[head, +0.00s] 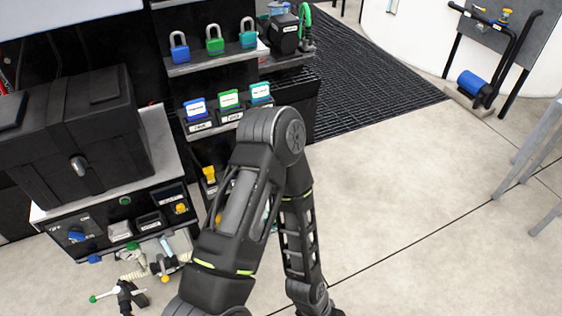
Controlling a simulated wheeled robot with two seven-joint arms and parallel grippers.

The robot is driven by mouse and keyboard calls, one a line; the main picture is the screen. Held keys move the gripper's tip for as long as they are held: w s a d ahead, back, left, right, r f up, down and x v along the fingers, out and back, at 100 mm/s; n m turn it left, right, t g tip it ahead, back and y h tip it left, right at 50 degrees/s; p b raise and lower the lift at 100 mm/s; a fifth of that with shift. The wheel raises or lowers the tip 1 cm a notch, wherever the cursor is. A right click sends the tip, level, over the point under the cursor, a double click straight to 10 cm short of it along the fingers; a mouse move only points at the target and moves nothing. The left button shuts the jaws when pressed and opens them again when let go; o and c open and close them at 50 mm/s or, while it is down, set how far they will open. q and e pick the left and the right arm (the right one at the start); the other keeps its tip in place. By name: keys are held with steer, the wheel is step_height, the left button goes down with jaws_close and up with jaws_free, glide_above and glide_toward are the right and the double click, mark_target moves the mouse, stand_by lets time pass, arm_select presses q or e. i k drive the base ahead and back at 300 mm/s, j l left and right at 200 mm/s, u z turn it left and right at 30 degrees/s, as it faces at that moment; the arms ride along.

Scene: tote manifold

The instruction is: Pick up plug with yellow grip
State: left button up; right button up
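Several small yellow parts show, and I cannot tell for sure which is the plug with yellow grip. A yellow-topped part (209,174) stands on the dark rack just left of my raised arm. A yellow knob (165,279) is low down among loose fittings. One of my arms rises from the bottom centre, bends at the top and runs down out of the picture. It hides part of the rack. Neither gripper shows.
A black case (80,135) stands on a bench at left. Blue, green and teal padlocks (214,40) stand on the upper shelf, with coloured tags below. A black floor mat (365,75) lies behind. Open pale floor (420,210) extends at right.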

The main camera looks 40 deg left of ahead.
mark_target(208, 171)
steer(key=i+l+z, duration=0.25)
steer(key=i, duration=0.75)
steer(key=i+u, duration=0.8)
steer(key=i+l+u, duration=0.15)
steer(key=u, duration=0.3)
steer(key=i+u, duration=0.2)
steer(key=u, duration=0.25)
steer(key=i+l+u, duration=0.2)
steer(key=u, duration=0.25)
steer(key=i+l+u, duration=0.15)
steer(key=u, duration=0.3)
steer(key=i+l+u, duration=0.1)
steer(key=l+u, duration=0.2)
steer(key=u, duration=0.15)
steer(key=i+l+u, duration=0.1)
steer(key=l+u, duration=0.15)
steer(key=u, duration=0.2)
steer(key=l+u, duration=0.3)
steer(key=u, duration=0.15)
steer(key=l+u, duration=0.5)
steer(key=l, duration=0.25)
